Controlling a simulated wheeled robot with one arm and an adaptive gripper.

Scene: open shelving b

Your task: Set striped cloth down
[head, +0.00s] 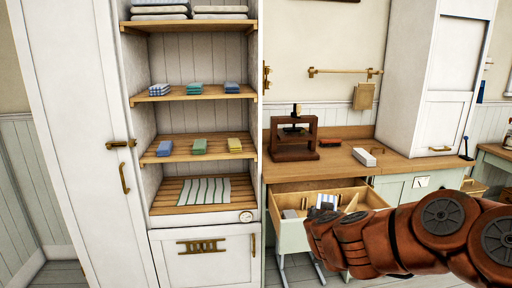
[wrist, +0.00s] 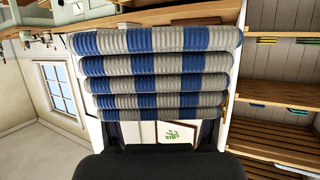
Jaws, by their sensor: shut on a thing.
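The striped cloth (wrist: 155,65), folded in several layers with blue and grey bands, fills the middle of the wrist view. My gripper (wrist: 162,132) is shut on it; the fingertips are partly hidden behind the cloth. In the head view a small blue-and-white striped piece (head: 327,201) shows just above the end of my arm, over or in the open drawer; it looks like the same cloth. My gripper's fingers cannot be made out in the head view.
The open drawer (head: 287,203) has dividers inside. A green-grey striped mat (head: 193,192) covers part of the slatted bottom shelf.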

